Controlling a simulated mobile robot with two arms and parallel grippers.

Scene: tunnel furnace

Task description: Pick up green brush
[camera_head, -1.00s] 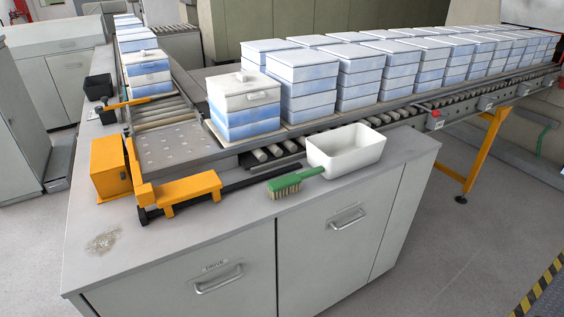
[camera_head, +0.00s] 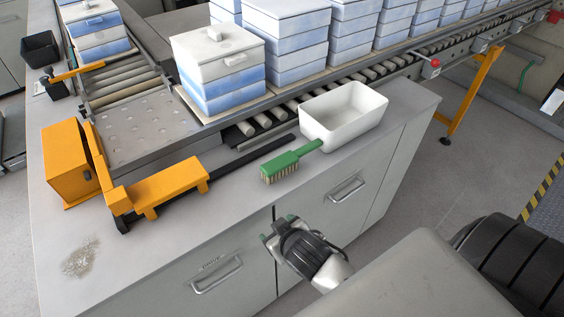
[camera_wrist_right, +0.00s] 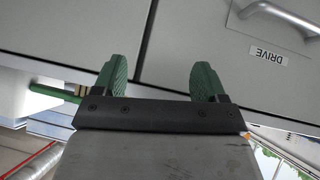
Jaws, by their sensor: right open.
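The green brush (camera_head: 287,164) lies on the grey counter top, bristles down, its handle reaching toward the white bin at its right. My right gripper (camera_head: 278,228) is open and empty, in front of the cabinet doors and lower in the picture than the brush, apart from it. In the right wrist view, the two green fingers (camera_wrist_right: 160,78) are spread before the cabinet front. Part of the brush (camera_wrist_right: 55,92) shows at the left there; the rest is hidden behind a finger. My left gripper is not in view.
A white bin (camera_head: 342,122) stands right of the brush. An orange bracket (camera_head: 168,187) is at its left. Stacked blue-and-white boxes (camera_head: 222,75) stand on the conveyor behind. Cabinet handles (camera_head: 346,189) project from the front. The counter's front left is mostly clear.

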